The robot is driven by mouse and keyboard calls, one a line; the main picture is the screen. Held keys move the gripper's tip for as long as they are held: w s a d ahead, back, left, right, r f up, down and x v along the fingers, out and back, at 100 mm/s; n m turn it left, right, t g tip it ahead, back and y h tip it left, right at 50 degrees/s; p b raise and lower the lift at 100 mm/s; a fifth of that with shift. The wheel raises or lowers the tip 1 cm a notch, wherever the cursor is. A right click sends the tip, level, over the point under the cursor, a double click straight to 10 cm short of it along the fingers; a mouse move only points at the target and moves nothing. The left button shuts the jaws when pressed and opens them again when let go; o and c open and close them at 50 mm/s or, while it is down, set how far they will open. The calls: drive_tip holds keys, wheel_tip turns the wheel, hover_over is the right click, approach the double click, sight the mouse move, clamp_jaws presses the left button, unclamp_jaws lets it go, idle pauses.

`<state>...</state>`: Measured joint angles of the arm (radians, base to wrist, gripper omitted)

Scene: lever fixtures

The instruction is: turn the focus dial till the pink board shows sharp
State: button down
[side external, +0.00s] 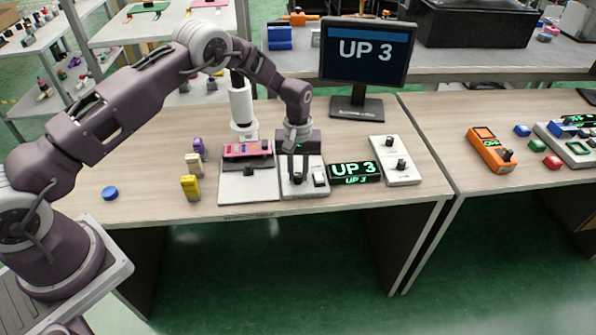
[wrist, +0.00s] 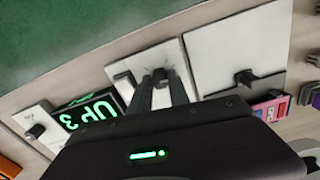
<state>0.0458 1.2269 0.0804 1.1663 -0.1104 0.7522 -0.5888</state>
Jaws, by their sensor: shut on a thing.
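The pink board (side external: 247,149) lies on a pale fixture plate (side external: 265,188) below a white upright scope tube (side external: 241,105); its edge also shows in the wrist view (wrist: 272,108). My gripper (side external: 298,178) points down over the white plate to its right. It is shut on a small dark dial (wrist: 159,74), mostly hidden between the fingers. The monitor (side external: 364,52) reads "UP 3" in sharp letters and shows no picture of the board. A small green-lit display (side external: 355,170) also reads "UP 3".
A rocker-like switch (side external: 320,180) sits right beside my gripper on the same plate. A white plate with two black knobs (side external: 396,165) stands farther right. Yellow (side external: 190,187), beige (side external: 194,164) and purple (side external: 199,147) blocks and a blue disc (side external: 110,193) stand left.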

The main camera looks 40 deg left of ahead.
sight(298, 175)
drive_tip(key=m, duration=0.4)
drive_tip(key=shift+m, duration=0.3)
drive_tip(key=m, duration=0.5)
drive_tip(key=shift+r, duration=0.1)
drive_tip(key=m, duration=0.5)
drive_tip(key=shift+m, duration=2.2)
drive_tip(key=c, duration=1.2)
unclamp_jaws()
drive_tip(key=shift+c, duration=0.2)
wheel_tip(298, 175, up, 7)
